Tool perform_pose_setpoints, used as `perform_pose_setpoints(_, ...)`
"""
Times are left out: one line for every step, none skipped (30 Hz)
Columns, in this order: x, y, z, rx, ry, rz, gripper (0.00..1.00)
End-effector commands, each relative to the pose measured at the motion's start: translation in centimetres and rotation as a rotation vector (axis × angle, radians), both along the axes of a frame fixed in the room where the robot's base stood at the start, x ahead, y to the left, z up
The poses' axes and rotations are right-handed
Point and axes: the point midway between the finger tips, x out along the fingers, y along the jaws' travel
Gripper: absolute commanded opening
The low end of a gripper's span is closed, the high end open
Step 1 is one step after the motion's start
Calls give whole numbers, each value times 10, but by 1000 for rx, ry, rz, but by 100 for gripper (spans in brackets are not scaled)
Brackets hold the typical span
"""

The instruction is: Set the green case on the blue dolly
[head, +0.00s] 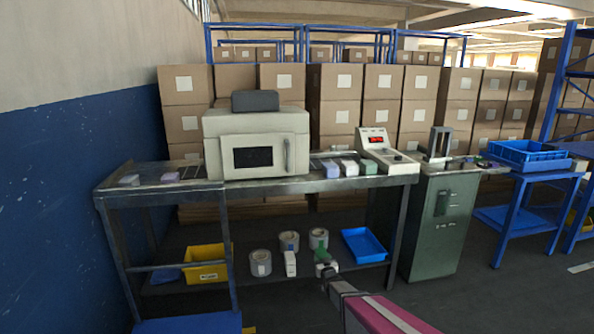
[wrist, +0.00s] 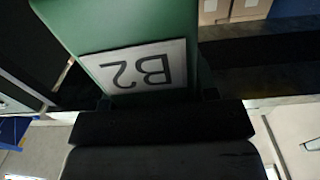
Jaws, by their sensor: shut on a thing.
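The green case (wrist: 198,75) fills the upper middle of the wrist view, with a pale label reading B2 upside down on its face. My gripper (wrist: 157,100) is shut on it; the black jaws lie along its near edge. In the head view a small green shape (head: 322,256) shows at the end of my arm, in front of the bench's lower shelf; I cannot tell if it is the case. A flat blue surface (head: 190,323) at the bottom left may be the blue dolly. The case's far end is cut off.
A metal bench (head: 300,184) carries a white machine (head: 257,150) and small packs. Its lower shelf holds a yellow bin (head: 206,265), tape rolls and a blue tray (head: 364,246). A green cabinet (head: 440,225) and a blue table (head: 530,210) stand right. Floor between them is clear.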

Motion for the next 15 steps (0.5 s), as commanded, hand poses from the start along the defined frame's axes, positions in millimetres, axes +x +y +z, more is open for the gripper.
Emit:
perform_pose_setpoints(2,-1,9,-1,-2,-4,24)
perform_pose_setpoints(4,-2,13,-2,-1,-6,24)
perform_pose_setpoints(6,-3,21,-2,-4,-9,24)
perform_pose_setpoints(8,-3,27,-3,-4,-11,24)
perform_pose_setpoints(10,-4,32,-4,-4,-14,24)
perform_pose_setpoints(13,-5,41,-5,-4,-18,24)
perform_pose_setpoints(15,-6,49,-6,-5,-22,24)
perform_pose_setpoints(18,-7,58,-7,-6,-25,24)
perform_pose_setpoints(21,-9,70,-7,-5,-31,24)
perform_pose_setpoints(23,-10,79,-8,-8,-35,24)
perform_pose_setpoints(26,-11,89,-8,-7,-40,24)
perform_pose_setpoints(29,-13,101,-9,-8,-45,24)
perform_pose_setpoints(31,-14,111,-9,-8,-49,24)
perform_pose_setpoints(33,-15,119,-10,-7,-53,24)
perform_pose_setpoints(35,-17,133,-11,-8,-58,24)
